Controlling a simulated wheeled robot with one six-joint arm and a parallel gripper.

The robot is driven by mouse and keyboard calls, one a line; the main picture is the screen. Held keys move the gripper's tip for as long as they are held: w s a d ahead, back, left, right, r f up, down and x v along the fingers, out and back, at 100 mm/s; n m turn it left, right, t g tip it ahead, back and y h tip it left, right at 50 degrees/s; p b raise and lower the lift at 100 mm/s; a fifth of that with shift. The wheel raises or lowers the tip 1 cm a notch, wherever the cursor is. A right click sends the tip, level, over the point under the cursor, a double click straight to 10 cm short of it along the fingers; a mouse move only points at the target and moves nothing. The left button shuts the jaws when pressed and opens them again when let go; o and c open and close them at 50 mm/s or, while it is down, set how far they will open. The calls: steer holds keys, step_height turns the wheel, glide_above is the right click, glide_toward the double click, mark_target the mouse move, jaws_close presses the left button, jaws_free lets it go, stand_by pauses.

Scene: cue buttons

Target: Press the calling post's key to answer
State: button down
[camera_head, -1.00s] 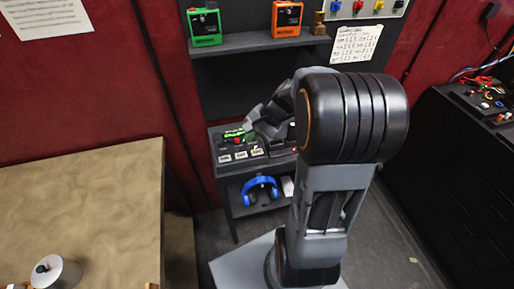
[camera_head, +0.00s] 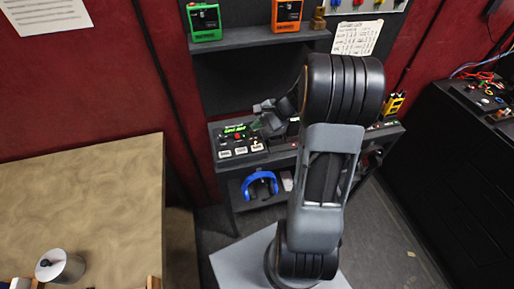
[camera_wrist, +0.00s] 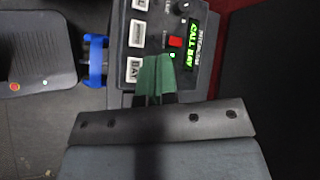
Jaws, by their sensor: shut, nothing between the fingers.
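The intercom post (camera_head: 238,141) is a dark box on the desk, with a lit green display (camera_head: 235,128) and a row of white keys (camera_head: 241,151). In the wrist view the display (camera_wrist: 192,45) appears to read "CALL BAY". The nearest white key (camera_wrist: 132,70) seems marked "BAY"; two more keys, a red button (camera_wrist: 175,42) and a small green light show beyond it. My gripper (camera_wrist: 153,72) is shut and empty, its green fingertips over the post's near end, just beside the nearest key. I cannot tell whether they touch the post. My arm hides part of the desk.
Blue headphones (camera_head: 260,186) lie on the shelf under the desk. A shelf above holds a green box (camera_head: 204,20) and an orange box (camera_head: 287,15). A tan table (camera_head: 85,205) is at left, a black cabinet (camera_head: 460,165) at right.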

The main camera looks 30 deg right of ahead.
mark_target(258, 148)
steer(key=shift+f+b, duration=2.95)
steer(key=shift+f, duration=1.1)
steer(key=shift+f, duration=0.15)
steer(key=shift+f+b, duration=0.3)
steer(key=shift+b, duration=0.1)
steer(key=shift+f+b, duration=0.35)
steer(key=shift+r, duration=0.2)
steer(key=shift+r+p, duration=0.55)
steer(key=shift+r, duration=0.1)
steer(key=shift+r, duration=0.15)
steer(key=shift+r+p, duration=1.9)
steer(key=shift+r, duration=0.45)
